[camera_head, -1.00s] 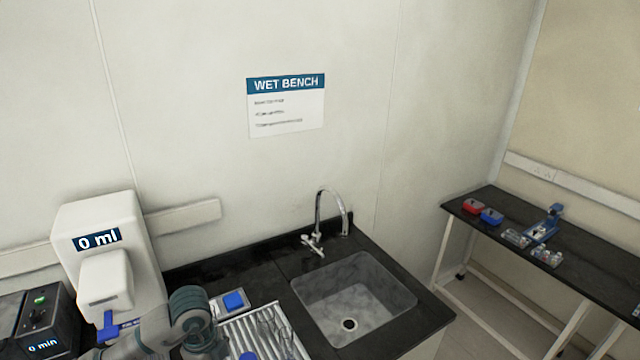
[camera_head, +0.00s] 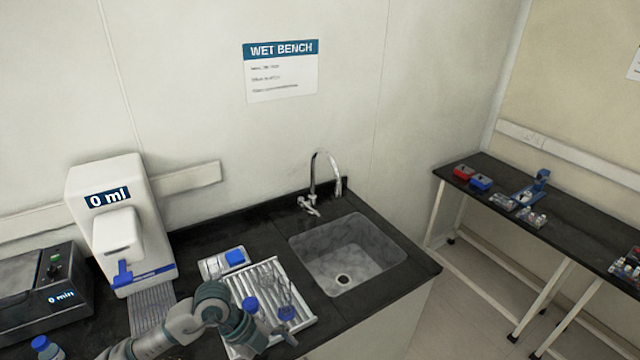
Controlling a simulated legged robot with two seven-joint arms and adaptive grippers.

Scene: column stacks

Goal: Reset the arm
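My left arm comes in from the bottom left in the head view, and its gripper (camera_head: 276,335) is low over the front of a white ribbed rack (camera_head: 268,274). The fingers are small and dark, and I cannot tell whether they are open or shut. A blue-capped bottle (camera_head: 250,305) shows right beside the wrist; another blue cap (camera_head: 287,313) and clear glassware (camera_head: 285,292) are on the rack close by. I cannot tell whether the gripper touches any of them. My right gripper is not in view.
A white dispenser (camera_head: 108,225) reading 0 ml and a dark device (camera_head: 45,288) reading 0 min stand at left. A sink (camera_head: 345,255) with a tap (camera_head: 316,180) is right of the rack. A small blue-topped device (camera_head: 235,257) sits behind it. A side table (camera_head: 560,220) stands at right.

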